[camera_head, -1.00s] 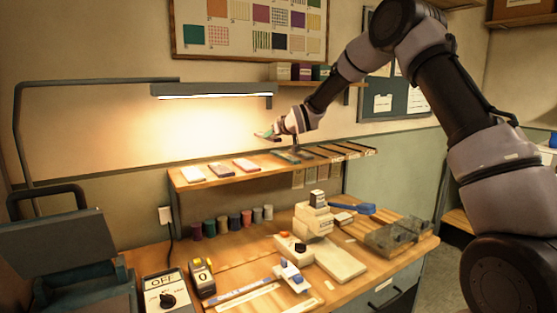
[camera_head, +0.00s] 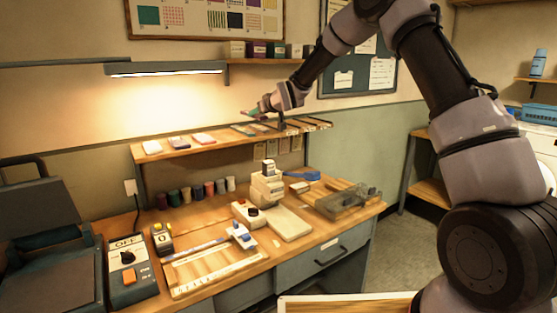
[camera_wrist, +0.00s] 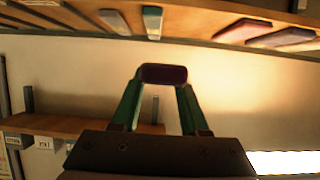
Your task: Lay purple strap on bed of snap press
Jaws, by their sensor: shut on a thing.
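My gripper (camera_wrist: 162,95) is shut on the purple strap (camera_wrist: 163,74), which shows dark between the green fingertips in the wrist view. In the head view my gripper (camera_head: 254,112) is small, above the right half of the raised shelf, and the strap cannot be made out clearly there. The snap press (camera_head: 267,187) is a cream machine with a blue handle on the bench, below and to the right of my gripper. A flat cream plate, which looks like its bed (camera_head: 290,223), lies in front of it and looks bare.
The raised shelf (camera_head: 190,150) carries several flat pieces and slots. Thread spools (camera_head: 197,191) stand beneath it. A lamp (camera_head: 165,70) hangs above.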

